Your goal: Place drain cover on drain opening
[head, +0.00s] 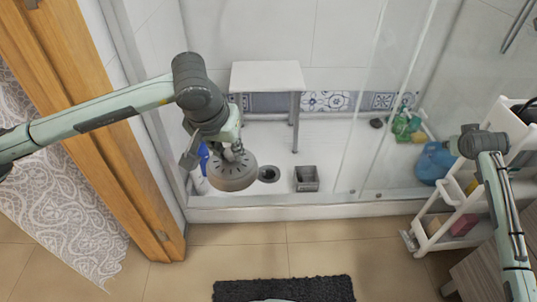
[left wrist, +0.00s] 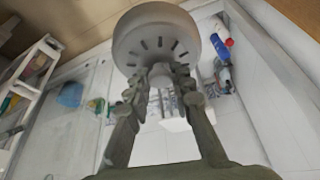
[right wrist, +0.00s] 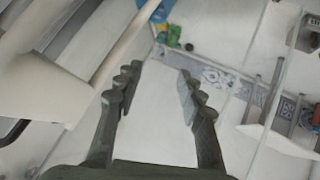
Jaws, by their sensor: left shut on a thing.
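The drain cover (head: 232,172) is a round grey-beige disc with radial slots and a central knob. My left gripper (head: 232,152) is shut on its knob and holds it above the shower floor, just left of the drain opening (head: 269,174), a dark round hole. In the left wrist view the drain cover (left wrist: 155,40) sits at the tips of my left gripper (left wrist: 162,82), slots facing the camera. My right gripper (right wrist: 158,85) is open and empty in the right wrist view; its fingers are far apart, and it points toward the shower area from the right.
Blue bottles (head: 203,158) are at the left wall. A white cart (head: 458,205) is at the right. The raised shower edge (head: 300,212) runs in front.

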